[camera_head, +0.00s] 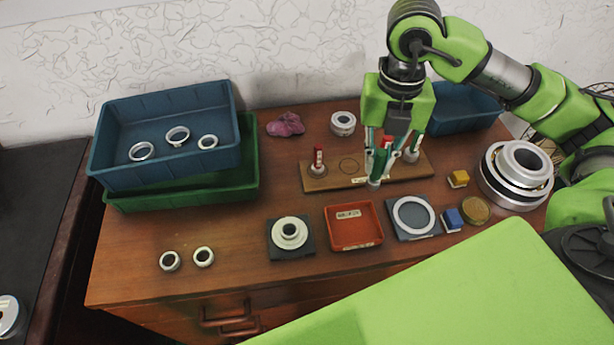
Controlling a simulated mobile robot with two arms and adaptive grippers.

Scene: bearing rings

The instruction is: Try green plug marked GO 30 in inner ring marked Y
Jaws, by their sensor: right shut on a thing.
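My right gripper (386,152) is over the wooden rack (314,184), pointing down. It is shut on the green plug (376,173), whose grey lower end shows below the fingers; its marking cannot be read. The fingers hide part of the plug and of the rack behind. Two small loose rings, one (169,261) left of the other (203,256), lie on the table at front left. A stepped ring (290,232) sits on a dark pad, and a wide thin ring (413,215) on a grey pad. No letter Y is readable. My left gripper is not in view.
A red-handled plug (318,160) stands in the rack beside an empty round mark. A red tray (353,227) lies between the pads. Stacked bins (165,178) stand left, a large bearing (516,175) right, yellow (458,179) and blue (453,219) blocks nearby. The table's middle left is clear.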

